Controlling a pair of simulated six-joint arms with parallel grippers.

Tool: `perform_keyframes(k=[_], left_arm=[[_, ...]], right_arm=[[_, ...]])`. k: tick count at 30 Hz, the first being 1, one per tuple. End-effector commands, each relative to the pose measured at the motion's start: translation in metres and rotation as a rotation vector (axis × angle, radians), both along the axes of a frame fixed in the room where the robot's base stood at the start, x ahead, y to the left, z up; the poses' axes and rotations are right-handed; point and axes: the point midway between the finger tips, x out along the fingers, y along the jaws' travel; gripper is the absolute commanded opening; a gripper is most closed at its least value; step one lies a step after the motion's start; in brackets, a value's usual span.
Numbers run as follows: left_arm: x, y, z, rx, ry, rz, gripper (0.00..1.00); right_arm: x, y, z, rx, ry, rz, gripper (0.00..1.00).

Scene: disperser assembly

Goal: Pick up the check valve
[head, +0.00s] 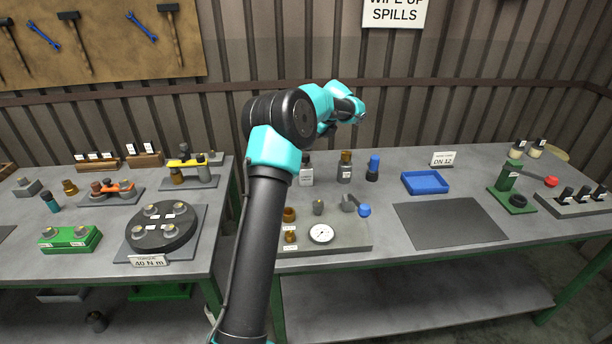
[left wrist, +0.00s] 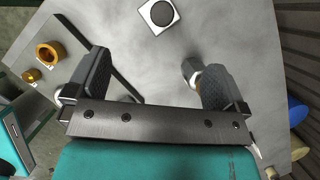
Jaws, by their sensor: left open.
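I cannot tell for certain which piece is the check valve. A likely one is the grey upright piece with a brown top (head: 345,168) standing behind the grey pad. A silver and dark piece (left wrist: 191,70), perhaps the same one, shows in the left wrist view beside the inner side of the right-hand finger and is partly hidden by it. My left gripper (left wrist: 155,82) is open, with bare bench between its fingers. In the head view my left arm reaches over the bench and its fingers are hidden. My right gripper is in neither view.
A blue tray (head: 425,182) and dark mat (head: 450,222) lie right.

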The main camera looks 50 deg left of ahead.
Motion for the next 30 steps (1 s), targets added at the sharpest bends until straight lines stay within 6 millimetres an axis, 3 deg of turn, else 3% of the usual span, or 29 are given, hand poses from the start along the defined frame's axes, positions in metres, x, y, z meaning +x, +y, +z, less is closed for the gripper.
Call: perform_keyframes(k=[9, 15, 30], left_arm=[[-0.003, 0.021, -0.053, -0.002, 0.002, 0.001, 0.99], [-0.004, 0.030, -0.076, -0.001, 0.001, -0.001, 0.99], [-0.005, 0.034, -0.085, -0.002, 0.001, 0.000, 0.99]], right_arm=[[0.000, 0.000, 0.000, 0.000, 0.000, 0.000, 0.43], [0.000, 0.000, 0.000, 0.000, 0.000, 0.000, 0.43], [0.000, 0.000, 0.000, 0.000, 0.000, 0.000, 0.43]])
